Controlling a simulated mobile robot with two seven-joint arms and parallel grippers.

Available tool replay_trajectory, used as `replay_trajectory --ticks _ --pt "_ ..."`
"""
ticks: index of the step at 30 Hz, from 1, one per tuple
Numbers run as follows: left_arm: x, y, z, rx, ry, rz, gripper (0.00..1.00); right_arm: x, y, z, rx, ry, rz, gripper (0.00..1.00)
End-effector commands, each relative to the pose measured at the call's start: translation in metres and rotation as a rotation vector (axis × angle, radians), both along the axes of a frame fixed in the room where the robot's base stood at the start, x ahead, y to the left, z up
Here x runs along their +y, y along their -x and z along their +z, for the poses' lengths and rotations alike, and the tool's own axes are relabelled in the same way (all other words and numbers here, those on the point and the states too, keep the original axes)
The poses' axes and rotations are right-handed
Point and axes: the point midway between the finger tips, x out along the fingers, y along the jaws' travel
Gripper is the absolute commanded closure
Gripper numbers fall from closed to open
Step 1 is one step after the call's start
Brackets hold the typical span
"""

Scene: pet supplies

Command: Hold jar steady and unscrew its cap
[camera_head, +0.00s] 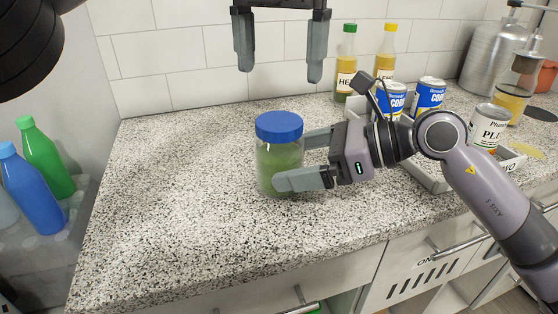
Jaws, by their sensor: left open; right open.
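A clear jar (276,160) with green contents stands upright on the speckled counter. Its blue cap (279,125) sits on top. My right gripper (300,160) comes in from the right, low at the jar's body, with its fingers open; one finger passes in front of the jar and the other is at its right, partly behind it. Whether they touch the glass cannot be told. My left gripper (279,62) is open and empty, pointing down, higher than the cap and apart from it in the picture.
Behind my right arm are a tray (428,178), blue-labelled cans (429,95), a white-labelled can (487,125) and two bottles (346,64). A metal dispenser (490,62) stands at the back right. The counter (180,190) left of the jar is clear. Bottles (44,158) stand below at left.

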Motion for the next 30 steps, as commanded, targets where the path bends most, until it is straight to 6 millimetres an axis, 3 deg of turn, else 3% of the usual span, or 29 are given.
replay_trajectory --ticks 7,17,20,27,30 --pt "0.0 0.0 0.0 0.001 0.0 -0.001 0.08 0.025 -0.007 -0.01 0.001 -0.001 0.0 0.0" --pt "0.0 0.0 -0.001 0.002 0.001 -0.001 0.08 0.029 -0.008 -0.012 0.0 0.0 -0.001 0.0" --pt "0.0 0.0 -0.001 0.002 0.001 -0.001 0.08 0.029 -0.008 -0.012 0.0 0.0 -0.001 0.26" --pt "0.0 0.0 -0.001 0.002 0.001 -0.001 0.08 0.029 -0.008 -0.012 0.0 0.0 -0.001 1.0" --pt "0.0 0.0 -0.001 0.002 0.001 -0.004 0.08 0.029 -0.008 -0.012 0.0 0.0 -0.001 1.0"
